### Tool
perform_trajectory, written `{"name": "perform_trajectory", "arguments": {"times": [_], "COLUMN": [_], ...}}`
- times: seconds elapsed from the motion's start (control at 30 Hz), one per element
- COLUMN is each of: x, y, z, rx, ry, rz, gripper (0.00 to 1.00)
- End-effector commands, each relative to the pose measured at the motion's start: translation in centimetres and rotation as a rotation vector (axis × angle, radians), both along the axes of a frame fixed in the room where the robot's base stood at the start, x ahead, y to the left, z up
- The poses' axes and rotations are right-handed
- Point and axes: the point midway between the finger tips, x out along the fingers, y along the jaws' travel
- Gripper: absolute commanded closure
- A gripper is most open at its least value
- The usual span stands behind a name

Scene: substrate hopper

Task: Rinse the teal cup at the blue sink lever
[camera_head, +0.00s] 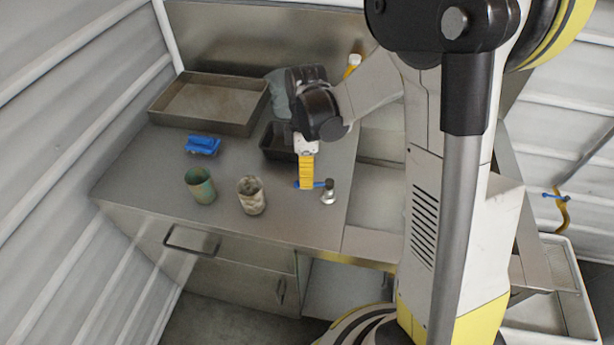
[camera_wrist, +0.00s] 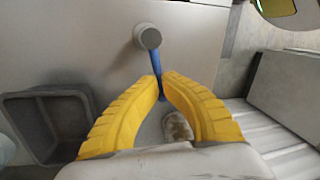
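The teal cup (camera_head: 200,186) stands upright on the steel counter at the left. The blue sink lever (camera_head: 320,184) sits at the small silver tap (camera_head: 328,195) near the counter's right edge. My gripper (camera_head: 306,186) points down at the lever, well right of the teal cup. In the wrist view, the yellow fingertips (camera_wrist: 161,78) nearly meet, and the blue lever (camera_wrist: 155,60) runs into the narrow gap. I cannot tell whether they grip it or only touch it. The teal cup does not show in the wrist view.
A stained whitish cup (camera_head: 251,196) stands between the teal cup and my gripper. A dark bin (camera_head: 279,143) is behind my gripper. A blue object (camera_head: 202,144) and a large metal tray (camera_head: 172,119) lie farther back. The counter's front left is clear.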

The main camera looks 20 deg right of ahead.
Motion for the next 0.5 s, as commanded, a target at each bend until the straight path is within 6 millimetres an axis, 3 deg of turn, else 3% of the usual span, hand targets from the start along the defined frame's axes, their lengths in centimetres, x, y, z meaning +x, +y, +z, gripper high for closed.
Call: {"name": "perform_trajectory", "arguments": {"times": [0.37,0.4,0.47,0.5], "x": [-0.44,-0.44,-0.43,-0.43], "y": [0.14,0.14,0.14,0.14], "z": [-0.12,-0.12,-0.11,-0.1], "rx": [0.0,0.0,0.0,0.0], "ry": [0.002,0.002,0.002,0.001], "rz": [0.067,0.067,0.066,0.066], "gripper": [1.0,0.84,0.66,0.66]}}
